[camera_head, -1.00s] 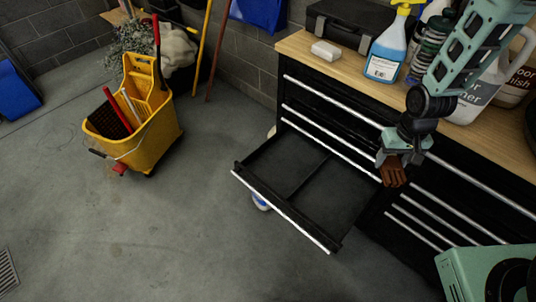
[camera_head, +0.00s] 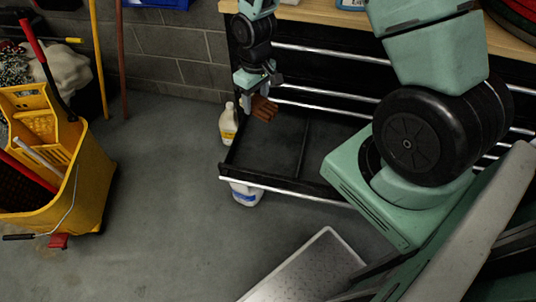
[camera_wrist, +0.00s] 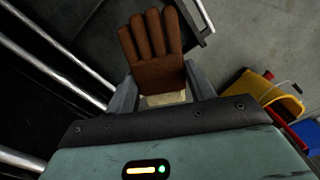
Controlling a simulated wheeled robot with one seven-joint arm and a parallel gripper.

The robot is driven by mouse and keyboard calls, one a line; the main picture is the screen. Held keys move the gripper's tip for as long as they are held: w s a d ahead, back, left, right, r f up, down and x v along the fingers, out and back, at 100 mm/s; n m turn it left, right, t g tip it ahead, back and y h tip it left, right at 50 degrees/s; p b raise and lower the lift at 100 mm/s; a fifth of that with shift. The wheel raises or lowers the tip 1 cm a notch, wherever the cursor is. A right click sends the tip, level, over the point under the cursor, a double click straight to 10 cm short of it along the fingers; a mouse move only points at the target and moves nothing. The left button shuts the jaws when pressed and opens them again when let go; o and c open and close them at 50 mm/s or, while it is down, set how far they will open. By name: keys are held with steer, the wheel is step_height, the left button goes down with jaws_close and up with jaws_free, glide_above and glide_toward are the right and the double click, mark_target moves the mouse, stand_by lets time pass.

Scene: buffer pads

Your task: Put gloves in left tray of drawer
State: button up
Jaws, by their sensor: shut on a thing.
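A brown glove (camera_head: 263,108) hangs from my gripper (camera_head: 260,90), which is shut on it. In the wrist view the glove (camera_wrist: 155,50) stands between the two fingers of my gripper (camera_wrist: 165,92), its fingers pointing away from the camera. In the head view the glove is above the left part of the open drawer (camera_head: 240,182). A divider (camera_head: 304,150) splits the drawer into a left tray (camera_head: 268,152) and a right tray (camera_head: 335,150). Both visible tray floors look empty. My arm hides part of the drawer's right side.
A yellow mop bucket (camera_head: 85,175) stands on the floor at the left. A cream bottle (camera_head: 228,123) stands beside the drawer's left side, and a white container (camera_head: 246,194) is below its front. Closed drawers with metal handles (camera_head: 335,58) are above the open one.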

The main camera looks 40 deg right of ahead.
step_height(320, 180, down, 17)
steer(key=w+d+n+b, duration=0.1)
steer(key=d+n+b, duration=0.25)
steer(key=b, duration=1.95)
steer(key=n+b, duration=0.2)
steer(key=b, duration=0.5)
glide_toward(264, 155)
steer(key=shift+m, duration=0.25)
step_height(264, 155, down, 6)
steer(key=shift+w+a+f, duration=0.1)
steer(key=shift+f, duration=0.2)
steer(key=o, duration=1)
steer(key=shift+r, duration=0.15)
